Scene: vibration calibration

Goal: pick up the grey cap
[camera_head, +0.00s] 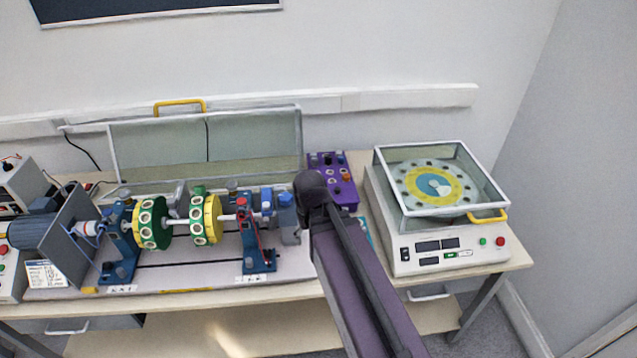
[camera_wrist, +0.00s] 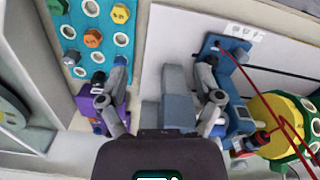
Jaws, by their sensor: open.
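A teal board (camera_wrist: 75,27) with ringed holes lies at the upper left of the wrist view and carries several small coloured hex caps. One small greyish piece (camera_wrist: 71,57) sits near its lower left; it is too small to tell surely that it is the grey cap. My gripper (camera_wrist: 164,66) is open, its two fingers spread and nothing held. A stepped grey block (camera_wrist: 176,92) of the rig shows below and between the fingers. The left finger is near the board's lower right corner. In the head view my arm hides most of the board.
A purple control box (camera_head: 330,172) stands behind my arm. A balance machine (camera_head: 448,247) with a glass cover is to the right. The rotor rig with green-yellow discs (camera_head: 205,218) and blue stands (camera_head: 257,258) is to the left. Red wires (camera_wrist: 272,90) run near the right finger.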

